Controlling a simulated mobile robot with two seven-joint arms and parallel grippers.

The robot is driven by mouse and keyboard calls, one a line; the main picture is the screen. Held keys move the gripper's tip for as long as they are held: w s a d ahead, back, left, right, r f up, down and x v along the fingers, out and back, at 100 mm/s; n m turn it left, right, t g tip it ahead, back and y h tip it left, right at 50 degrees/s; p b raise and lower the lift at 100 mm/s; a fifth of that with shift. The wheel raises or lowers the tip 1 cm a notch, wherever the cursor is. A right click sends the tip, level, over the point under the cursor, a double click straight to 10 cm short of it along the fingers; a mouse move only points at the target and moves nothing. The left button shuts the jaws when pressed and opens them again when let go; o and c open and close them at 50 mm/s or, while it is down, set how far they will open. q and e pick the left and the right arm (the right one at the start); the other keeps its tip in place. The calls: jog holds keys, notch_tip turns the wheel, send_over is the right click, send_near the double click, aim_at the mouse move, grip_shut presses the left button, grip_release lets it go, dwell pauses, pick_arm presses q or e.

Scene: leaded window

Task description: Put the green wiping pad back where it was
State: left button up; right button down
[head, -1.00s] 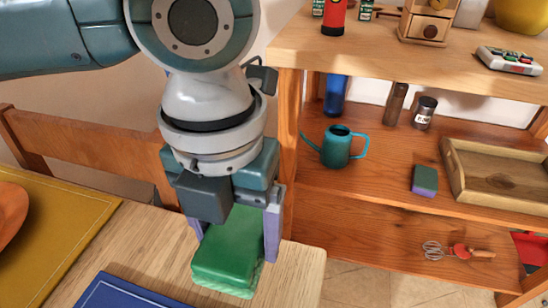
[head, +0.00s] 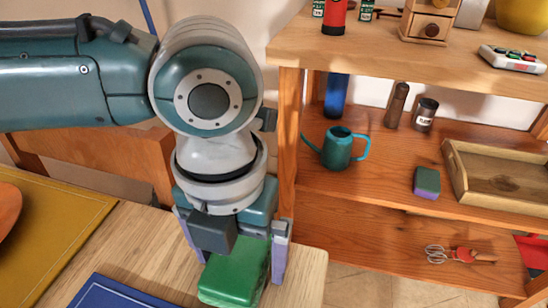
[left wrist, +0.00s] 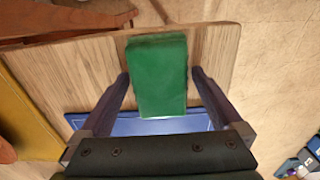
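The green wiping pad (head: 234,277) is a thick rectangular block over the near right end of the light wooden table (head: 305,285). My left gripper (head: 238,265) points down with one finger on each side of the pad. The left wrist view shows the pad (left wrist: 158,75) between the two fingertips (left wrist: 160,75), close against them, so the gripper looks shut on it. I cannot tell whether the pad's underside touches the table. My right gripper is not in view.
A blue mat (head: 120,292) and a yellow mat (head: 60,225) lie on the table. A wooden shelf (head: 390,165) stands at right, holding a teal watering can (head: 338,148), a green and purple sponge (head: 427,183) and a wooden tray (head: 500,183). A chair back (head: 100,160) is behind the table.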

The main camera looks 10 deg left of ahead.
pick_arm(q)
jog(key=shift+r, duration=0.1)
notch_tip(320, 180, up, 11)
jog(key=p, duration=0.3)
jog(key=s+d+n+t+h, duration=0.1)
jog(key=s+d+n+h, duration=0.35)
jog(key=d+n, duration=0.4)
jog(key=n+t+y, duration=0.1)
jog(key=n+t, duration=0.2)
jog(key=n, duration=1.5)
send_near(238, 253)
jog(key=s+d+f, duration=0.2)
jog(key=s+d, duration=0.1)
jog(key=s, duration=0.1)
jog(key=s+a+n+y, duration=0.1)
jog(key=a+n, duration=0.1)
jog(key=a, duration=0.1)
jog(key=s+a+f+n+y, duration=0.1)
jog(key=s+a+n, duration=0.1)
jog(key=a+n, duration=0.1)
jog(key=s+a+n+y, duration=0.1)
jog(key=s+a+n, duration=0.1)
jog(key=a+n, duration=0.1)
jog(key=shift+a+f, duration=0.2)
jog(key=shift+a, duration=0.1)
notch_tip(238, 253, up, 57)
jog(key=p, duration=5.7)
jog(key=shift+r+p, duration=0.25)
jog(key=shift+p, duration=0.15)
